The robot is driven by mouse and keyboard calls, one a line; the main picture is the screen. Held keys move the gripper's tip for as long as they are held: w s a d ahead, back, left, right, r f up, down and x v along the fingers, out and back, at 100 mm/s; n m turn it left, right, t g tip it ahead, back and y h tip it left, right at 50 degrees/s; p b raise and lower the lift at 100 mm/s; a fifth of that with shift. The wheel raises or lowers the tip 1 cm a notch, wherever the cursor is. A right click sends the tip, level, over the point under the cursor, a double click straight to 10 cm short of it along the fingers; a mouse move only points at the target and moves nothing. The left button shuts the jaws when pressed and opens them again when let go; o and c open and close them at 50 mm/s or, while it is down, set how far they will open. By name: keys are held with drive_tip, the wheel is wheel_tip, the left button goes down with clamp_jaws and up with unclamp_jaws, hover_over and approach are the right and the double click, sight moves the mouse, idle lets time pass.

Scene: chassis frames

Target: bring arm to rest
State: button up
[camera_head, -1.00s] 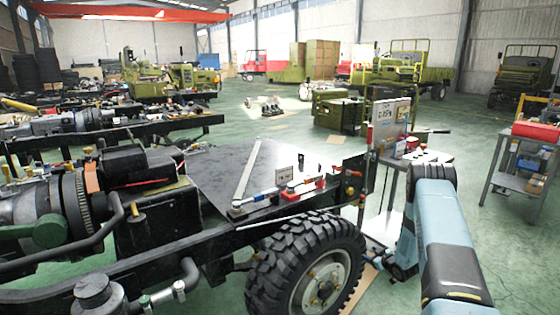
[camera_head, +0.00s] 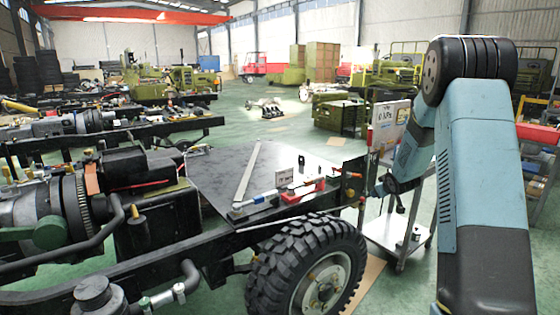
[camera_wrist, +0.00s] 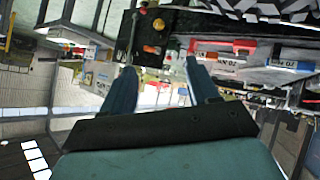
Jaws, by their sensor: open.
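My arm (camera_head: 475,170) fills the right side of the head view, its elbow raised and its forearm running down and left. My gripper shows in the wrist view (camera_wrist: 161,68), its two blue fingers apart with nothing held between them. In the head view the arm's far end is beside the right end of the chassis frame (camera_head: 210,258), in front of the metal cart (camera_head: 385,235).
A wheel (camera_head: 310,270) stands below. A grey panel (camera_head: 390,122) rises behind my forearm. Open green floor (camera_head: 285,150) lies beyond.

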drive_tip(key=s+a+r+m+g+h, duration=0.1)
drive_tip(key=s+a+r, duration=0.3)
drive_tip(key=s+r, duration=0.55)
drive_tip(key=s+a+r+m+g, duration=0.1)
drive_tip(key=s+a+r+m, duration=0.15)
drive_tip(key=s+r, duration=0.75)
drive_tip(key=s+a+g, duration=0.1)
drive_tip(key=s+a, duration=0.2)
drive_tip(key=s, duration=0.7)
drive_tip(key=s+a+r+g+y, duration=0.1)
drive_tip(key=s+a, duration=0.2)
drive_tip(key=s, duration=0.8)
drive_tip(key=s+a+r+g+y, duration=0.1)
drive_tip(key=s+a, duration=0.2)
drive_tip(key=s, duration=0.7)
drive_tip(key=shift+s+m, duration=0.25)
drive_tip(key=shift+m, duration=0.2)
